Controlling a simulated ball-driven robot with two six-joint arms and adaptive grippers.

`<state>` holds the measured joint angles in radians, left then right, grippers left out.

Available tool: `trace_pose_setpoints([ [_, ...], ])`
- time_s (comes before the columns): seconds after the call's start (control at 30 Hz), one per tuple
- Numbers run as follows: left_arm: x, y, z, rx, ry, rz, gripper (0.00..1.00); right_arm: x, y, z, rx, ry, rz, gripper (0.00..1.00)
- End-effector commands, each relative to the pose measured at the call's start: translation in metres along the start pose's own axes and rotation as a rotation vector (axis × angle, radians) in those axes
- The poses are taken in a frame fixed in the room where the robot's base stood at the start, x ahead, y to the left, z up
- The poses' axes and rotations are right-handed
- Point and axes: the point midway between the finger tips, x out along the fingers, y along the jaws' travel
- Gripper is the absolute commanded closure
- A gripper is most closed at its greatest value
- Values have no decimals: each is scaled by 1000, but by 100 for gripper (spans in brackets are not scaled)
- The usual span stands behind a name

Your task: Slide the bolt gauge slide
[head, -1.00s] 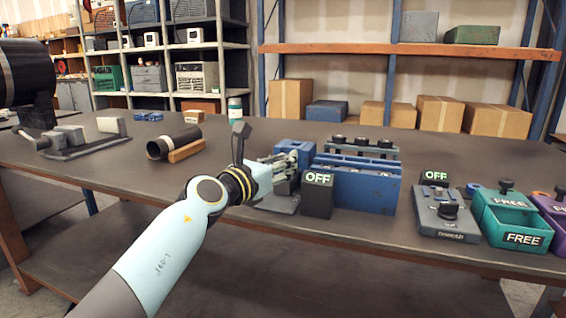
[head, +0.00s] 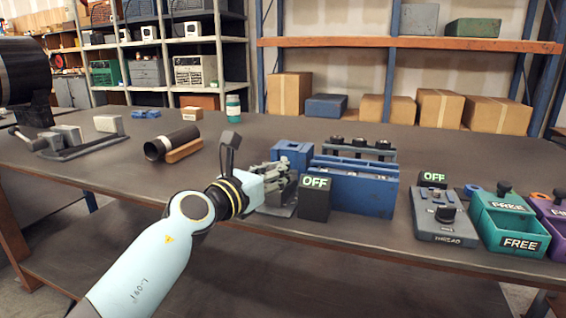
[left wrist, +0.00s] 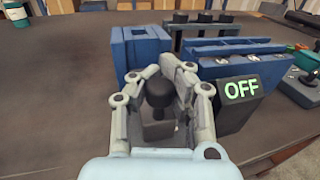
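The bolt gauge, as far as I can tell, is the low grey plate with a dark round knob (left wrist: 158,92) just left of the OFF display. My left gripper (head: 285,172) is over this plate in the head view, hiding most of it. In the left wrist view the fingers of the left gripper (left wrist: 160,72) stand apart on either side of the knob. I cannot tell whether they touch it. My right gripper is not in view.
The OFF display box (head: 315,198) stands close right of the gripper, before the blue bolt rack (head: 352,190). A blue block (head: 293,152) is behind. The thread gauge (head: 442,218) and teal FREE bin (head: 510,222) are further right. A black pipe (head: 172,143) lies left.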

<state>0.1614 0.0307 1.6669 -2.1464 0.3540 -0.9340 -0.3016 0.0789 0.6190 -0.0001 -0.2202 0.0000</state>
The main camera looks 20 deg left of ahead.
Motion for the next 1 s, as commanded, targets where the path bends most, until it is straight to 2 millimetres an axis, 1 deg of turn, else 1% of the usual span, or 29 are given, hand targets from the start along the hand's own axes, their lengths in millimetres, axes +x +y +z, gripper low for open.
trace_pose_setpoints([
  [0.03, -4, -1, -8, -2, 14, -4, 100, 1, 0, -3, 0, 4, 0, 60],
  [0.2, -4, -2, -10, -3, 16, -5, 100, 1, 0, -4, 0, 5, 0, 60],
  [0.23, -4, -2, -10, -3, 16, -5, 92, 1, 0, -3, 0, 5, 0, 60],
  [0.37, -4, -2, -10, -3, 16, -5, 75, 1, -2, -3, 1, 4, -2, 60],
  [0.53, -3, -2, -8, -3, 13, -4, 53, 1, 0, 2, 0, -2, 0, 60],
  [0.83, -4, -2, -7, -3, 11, -4, 53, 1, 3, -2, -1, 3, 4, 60],
  [0.93, -14, -1, -7, -1, 11, -3, 53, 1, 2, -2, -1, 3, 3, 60],
  [1.0, -26, -2, -7, -1, 12, -3, 53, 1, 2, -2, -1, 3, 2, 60],
])
